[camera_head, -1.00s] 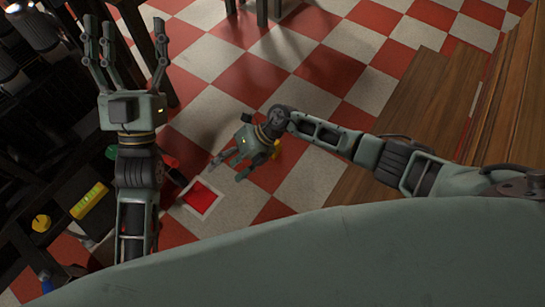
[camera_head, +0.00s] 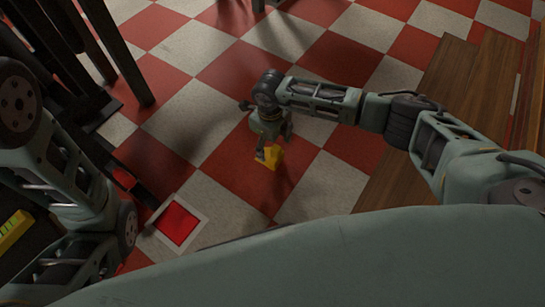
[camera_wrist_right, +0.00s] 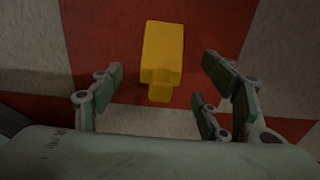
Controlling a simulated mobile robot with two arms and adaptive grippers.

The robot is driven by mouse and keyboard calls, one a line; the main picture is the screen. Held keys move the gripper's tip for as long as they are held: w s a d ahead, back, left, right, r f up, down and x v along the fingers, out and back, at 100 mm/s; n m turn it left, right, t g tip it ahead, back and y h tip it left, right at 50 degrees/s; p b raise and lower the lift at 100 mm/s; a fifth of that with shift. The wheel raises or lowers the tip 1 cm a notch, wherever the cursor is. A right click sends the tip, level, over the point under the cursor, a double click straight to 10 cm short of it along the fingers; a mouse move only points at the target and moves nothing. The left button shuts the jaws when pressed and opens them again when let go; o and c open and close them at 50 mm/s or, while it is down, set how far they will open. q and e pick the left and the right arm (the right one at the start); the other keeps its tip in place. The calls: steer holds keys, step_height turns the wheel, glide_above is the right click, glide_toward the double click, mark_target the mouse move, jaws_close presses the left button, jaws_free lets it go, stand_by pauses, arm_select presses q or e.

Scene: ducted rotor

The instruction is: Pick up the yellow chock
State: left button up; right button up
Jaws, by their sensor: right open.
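The yellow chock (camera_head: 267,173) lies on the checkered floor, mostly on a red tile, just beneath my right gripper (camera_head: 270,147) in the head view. In the right wrist view the chock (camera_wrist_right: 163,54) shows whole, a stepped yellow block.
A red square with a pale border (camera_head: 178,223) lies on the floor to the left. Dark furniture legs (camera_head: 118,50) stand at the upper left. Wooden boards (camera_head: 462,85) rise at the right. The floor around the chock is clear.

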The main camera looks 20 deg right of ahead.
mark_target(273, 154)
steer(key=shift+f+b, duration=0.35)
steer(key=shift+f, duration=0.5)
steer(key=f+b, duration=0.4)
steer(key=f, duration=0.1)
steer(key=shift+s+d+b, duration=0.15)
steer(key=shift+d+b, duration=0.1)
steer(key=shift+b, duration=0.05)
steer(key=shift+r, duration=0.15)
steer(key=c, duration=1.5)
